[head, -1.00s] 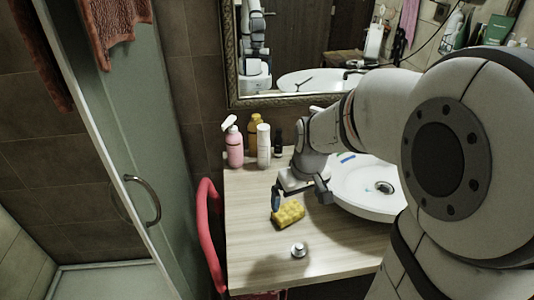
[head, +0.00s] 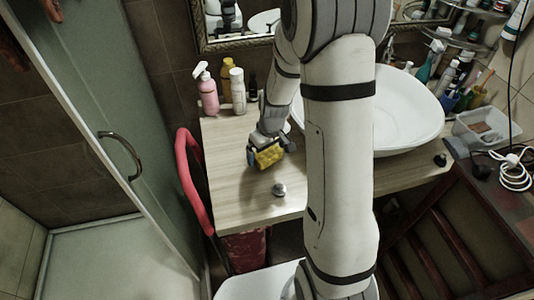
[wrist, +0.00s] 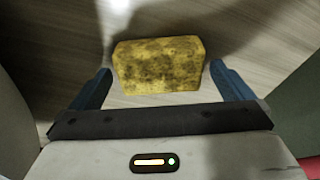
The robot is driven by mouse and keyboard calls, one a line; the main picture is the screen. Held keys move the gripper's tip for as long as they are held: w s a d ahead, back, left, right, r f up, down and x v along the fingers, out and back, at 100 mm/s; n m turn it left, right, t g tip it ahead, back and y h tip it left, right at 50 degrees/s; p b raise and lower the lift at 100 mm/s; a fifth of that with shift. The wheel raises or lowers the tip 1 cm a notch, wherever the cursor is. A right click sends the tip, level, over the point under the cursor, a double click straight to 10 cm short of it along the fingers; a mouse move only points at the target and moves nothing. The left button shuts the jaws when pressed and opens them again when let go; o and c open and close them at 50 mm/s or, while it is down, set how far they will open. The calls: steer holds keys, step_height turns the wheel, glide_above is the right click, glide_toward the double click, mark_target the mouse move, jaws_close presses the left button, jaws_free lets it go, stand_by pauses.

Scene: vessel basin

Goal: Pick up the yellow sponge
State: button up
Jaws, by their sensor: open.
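The yellow sponge (head: 269,157) lies on the wooden counter, left of the basin. In the wrist view the sponge (wrist: 158,65) shows dark stains and lies between and just beyond the two blue fingertips. My gripper (wrist: 160,80) is open, with a finger to each side of the sponge and a gap at both sides. In the head view my gripper (head: 266,150) is right at the sponge and covers part of its upper edge. I cannot tell its exact height above the counter.
A small metal knob-like object (head: 279,190) stands on the counter in front of the sponge. A pink spray bottle (head: 208,96) and other bottles stand behind. The white basin (head: 408,115) is to the right, and a red chair (head: 188,175) is at the left edge.

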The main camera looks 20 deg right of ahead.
mark_target(267, 152)
steer(key=shift+w+f, duration=0.1)
steer(key=shift+f, duration=0.55)
steer(key=shift+c, duration=0.2)
steer(key=c, duration=0.9)
step_height(267, 152, up, 10)
steer(key=shift+r+b, duration=0.1)
steer(key=shift+b, duration=0.3)
steer(key=o, duration=0.4)
steer(key=shift+c, duration=1.4)
